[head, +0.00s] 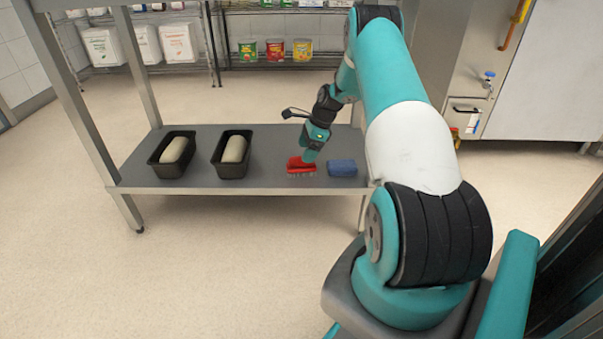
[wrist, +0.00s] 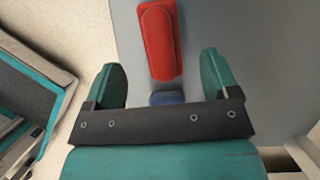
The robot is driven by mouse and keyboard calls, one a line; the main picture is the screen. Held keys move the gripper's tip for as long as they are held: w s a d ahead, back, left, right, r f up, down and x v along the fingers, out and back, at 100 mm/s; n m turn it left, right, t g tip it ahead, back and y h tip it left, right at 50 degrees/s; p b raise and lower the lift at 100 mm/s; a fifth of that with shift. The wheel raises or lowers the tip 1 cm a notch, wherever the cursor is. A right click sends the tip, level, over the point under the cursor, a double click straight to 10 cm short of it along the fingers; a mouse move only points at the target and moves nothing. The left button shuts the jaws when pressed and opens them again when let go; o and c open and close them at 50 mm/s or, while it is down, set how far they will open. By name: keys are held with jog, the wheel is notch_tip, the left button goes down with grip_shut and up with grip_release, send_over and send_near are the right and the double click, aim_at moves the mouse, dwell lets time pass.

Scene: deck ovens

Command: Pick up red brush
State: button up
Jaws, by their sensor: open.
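The red brush (head: 301,165) lies on the grey lower shelf (head: 265,178) of a steel table, left of a blue folded cloth (head: 342,168). In the wrist view the red brush (wrist: 158,45) shows as a long red handle ahead of my gripper, between the lines of its two fingers. My gripper (head: 309,155) is over the brush in the head view and hides part of it. Part of the blue cloth (wrist: 163,98) shows just above the gripper's bar.
Two black tins with pale dough, a left one (head: 157,160) and a right one (head: 219,165), stand on the shelf left of the brush. Steel table legs (head: 87,125) frame the shelf. A wire rack with cans (head: 275,50) stands behind. The floor (head: 200,270) in front is clear.

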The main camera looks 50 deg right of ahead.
aim_at(299, 164)
jog(key=b+x, duration=0.3)
jog(key=x, duration=0.3)
jog(key=shift+w+f, duration=0.1)
jog(key=shift+f, duration=0.05)
jog(key=c, duration=1.1)
notch_tip(299, 164, up, 10)
jog(key=p, duration=0.6)
jog(key=shift+c, duration=0.2)
jog(key=o, duration=0.3)
jog(key=shift+a, duration=0.1)
jog(key=shift+c, duration=0.4)
